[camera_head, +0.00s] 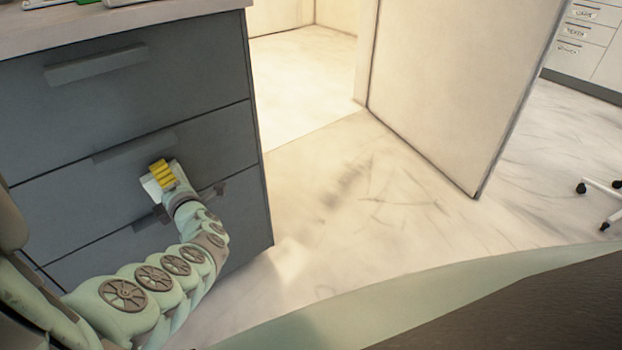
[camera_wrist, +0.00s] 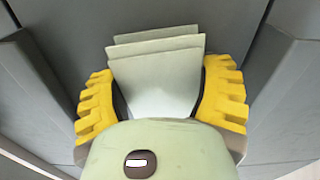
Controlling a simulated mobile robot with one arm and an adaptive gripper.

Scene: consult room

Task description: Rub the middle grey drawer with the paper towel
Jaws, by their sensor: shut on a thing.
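The paper towel (camera_wrist: 155,82) is a pale, folded stack of sheets. It stands between the two yellow fingers of my gripper (camera_wrist: 160,100), which is shut on it. In the head view my gripper (camera_head: 162,176) is at the front of the middle grey drawer (camera_head: 70,205), toward its right half and below its handle (camera_head: 134,149). A white bit of the paper towel (camera_head: 150,186) shows left of the yellow fingers. It is at or very near the drawer front; I cannot tell whether it touches.
The grey cabinet has a top drawer (camera_head: 190,85) above and a bottom drawer (camera_head: 110,260) below. Its pale countertop (camera_head: 120,25) holds a few items at the edge. A cream door (camera_head: 460,90) stands open at right. Marble floor (camera_head: 330,230) is free between cabinet and door.

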